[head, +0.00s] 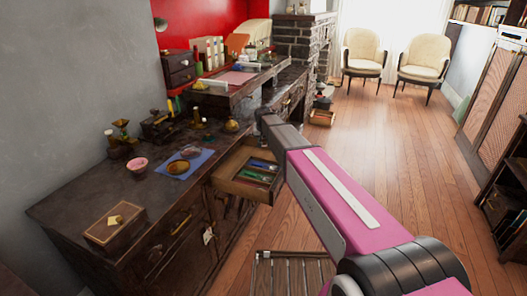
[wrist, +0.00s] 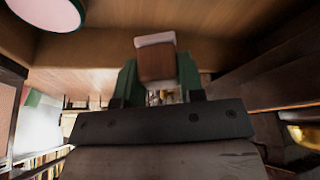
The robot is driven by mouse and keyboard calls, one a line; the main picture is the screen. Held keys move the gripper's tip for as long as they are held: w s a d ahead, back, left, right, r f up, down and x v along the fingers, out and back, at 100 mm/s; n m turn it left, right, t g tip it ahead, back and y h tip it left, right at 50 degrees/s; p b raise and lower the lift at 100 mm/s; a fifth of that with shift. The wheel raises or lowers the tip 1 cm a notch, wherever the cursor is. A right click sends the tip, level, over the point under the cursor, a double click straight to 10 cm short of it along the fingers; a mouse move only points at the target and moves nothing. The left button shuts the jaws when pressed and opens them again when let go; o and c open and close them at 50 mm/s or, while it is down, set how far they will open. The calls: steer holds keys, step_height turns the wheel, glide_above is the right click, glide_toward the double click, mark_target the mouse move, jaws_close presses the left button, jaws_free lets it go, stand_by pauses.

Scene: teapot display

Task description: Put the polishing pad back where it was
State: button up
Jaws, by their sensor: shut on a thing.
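The polishing pad (wrist: 156,62) shows in the wrist view as a small brown block with a whitish top. It sits between the two green fingers of my gripper (wrist: 157,78), which is shut on it. In the head view my arm reaches forward over the right side of the desk and past the open drawer. I cannot make out my gripper or the pad there. The open drawer (head: 233,187) holds several coloured items. The place where the pad was is not marked in either view.
The dark wooden desk (head: 70,200) carries a brown box (head: 116,226), a pink bowl (head: 137,164), a blue mat (head: 190,172) with brown pieces, and brass items. A slatted rack (head: 292,272) stands low in front. The wooden floor (head: 400,150) at right is clear.

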mark_target(264, 155)
steer(key=shift+f, duration=2.9)
steer(key=shift+f, duration=0.1)
steer(key=o, duration=1)
steer(key=shift+c, duration=0.2)
steer(key=v, duration=1.2)
